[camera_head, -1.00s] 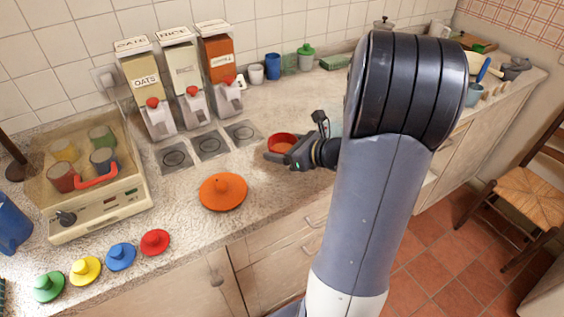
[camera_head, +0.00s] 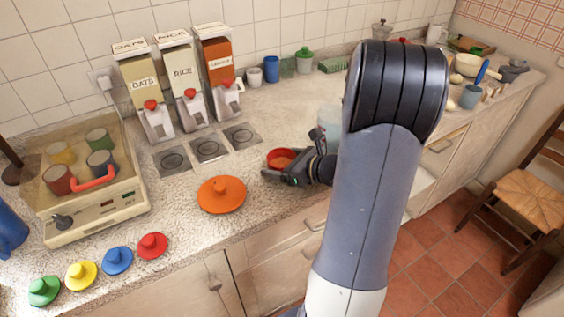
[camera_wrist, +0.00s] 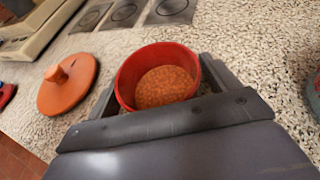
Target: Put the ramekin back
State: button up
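The red ramekin (camera_head: 283,158) holds orange lentil-like grains. My gripper (camera_head: 283,171) has its fingers on both sides of it, close against its walls, and appears shut on it. In the wrist view the ramekin (camera_wrist: 122,84) is upright between the fingers, low over the counter or on it; its underside is hidden. An orange lid (camera_head: 221,195) with a knob lies to its left on the counter, apart from it.
Three dispensers (camera_head: 182,85) stand behind three dark square plates (camera_head: 208,148). A cream appliance (camera_head: 95,205) with several cups under a clear cover is at left. Several coloured lids (camera_head: 117,261) line the front edge. The counter between the orange lid and ramekin is bare.

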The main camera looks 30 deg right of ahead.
jog(key=shift+o, duration=0.9)
jog(key=shift+r, duration=0.2)
jog(key=shift+s+d+r, duration=0.1)
jog(key=shift+s, duration=0.1)
jog(key=v, duration=1.1)
jog(key=shift+s+d, duration=0.1)
jog(key=shift+s, duration=0.15)
